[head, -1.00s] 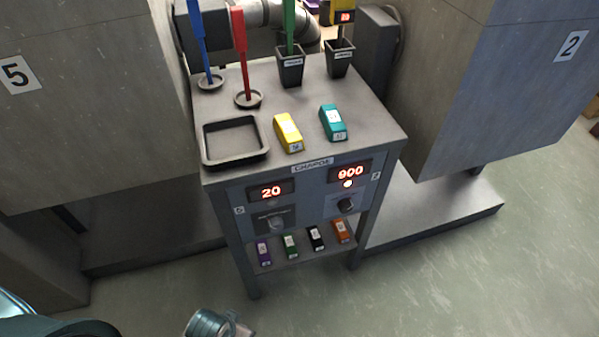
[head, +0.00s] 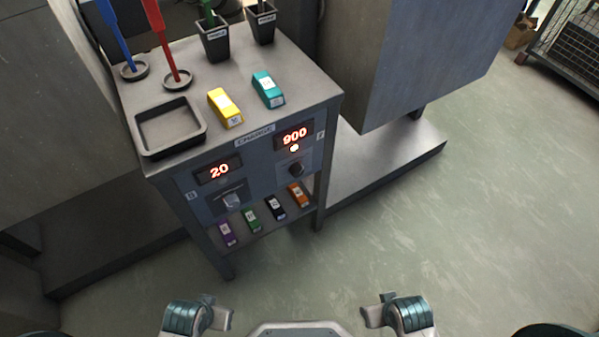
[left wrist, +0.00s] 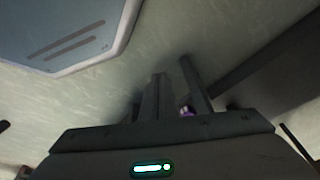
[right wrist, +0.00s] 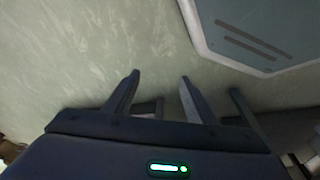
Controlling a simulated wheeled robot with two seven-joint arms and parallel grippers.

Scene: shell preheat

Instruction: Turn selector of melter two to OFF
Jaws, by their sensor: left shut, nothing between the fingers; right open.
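The grey control stand marked CHARGE (head: 255,141) has two selectors on its front in the head view. My left gripper (left wrist: 158,75) is shut and empty in the left wrist view. My right gripper (right wrist: 160,75) is open and empty. Neither touches a selector.
On the stand are a black tray (head: 142,148), yellow block (head: 224,108), teal block (head: 268,89) and dark cups (head: 215,42). Several coloured blocks lie on its lower shelf (head: 243,246). A large grey cabinet (head: 430,60) stands behind right. The floor (head: 420,230) at right is clear.

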